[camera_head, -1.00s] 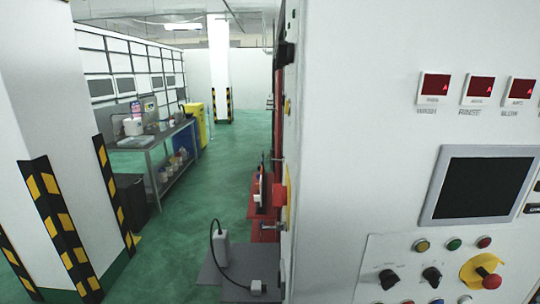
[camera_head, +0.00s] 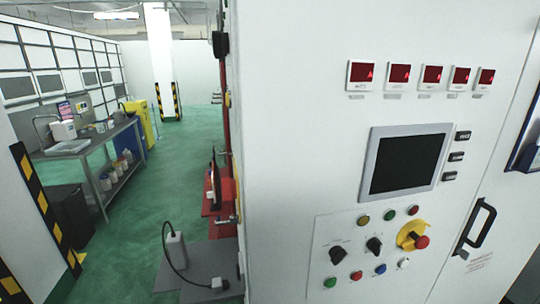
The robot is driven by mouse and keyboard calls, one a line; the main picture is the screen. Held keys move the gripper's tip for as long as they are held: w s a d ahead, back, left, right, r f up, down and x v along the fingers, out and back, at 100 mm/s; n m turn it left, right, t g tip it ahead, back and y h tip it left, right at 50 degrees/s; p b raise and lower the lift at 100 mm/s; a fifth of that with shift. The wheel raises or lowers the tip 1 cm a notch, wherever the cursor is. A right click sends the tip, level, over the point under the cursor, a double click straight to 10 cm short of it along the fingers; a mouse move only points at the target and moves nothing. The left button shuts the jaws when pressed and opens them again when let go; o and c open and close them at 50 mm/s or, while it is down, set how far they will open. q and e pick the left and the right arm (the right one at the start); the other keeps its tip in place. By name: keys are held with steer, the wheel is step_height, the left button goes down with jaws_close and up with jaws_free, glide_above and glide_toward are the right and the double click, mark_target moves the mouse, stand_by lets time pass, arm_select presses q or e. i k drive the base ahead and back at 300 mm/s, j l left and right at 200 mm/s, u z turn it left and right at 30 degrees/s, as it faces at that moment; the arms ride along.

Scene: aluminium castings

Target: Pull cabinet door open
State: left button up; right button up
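A large white cabinet (camera_head: 290,150) fills the middle and right of the head view. A black bar handle (camera_head: 476,228) sits on its front at the right, beside a vertical seam that looks like the door edge. The door (camera_head: 486,180) looks shut; which panel the handle belongs to is hard to tell. Neither of my grippers shows in this view.
The cabinet front carries a dark screen (camera_head: 404,162), red displays (camera_head: 398,74), and a control panel with knobs and a red emergency button (camera_head: 421,242) on yellow. Left of the cabinet, green floor (camera_head: 150,200) runs past a metal workbench (camera_head: 90,150).

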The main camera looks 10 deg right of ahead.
mark_target(500, 231)
steer(key=z, duration=2.2)
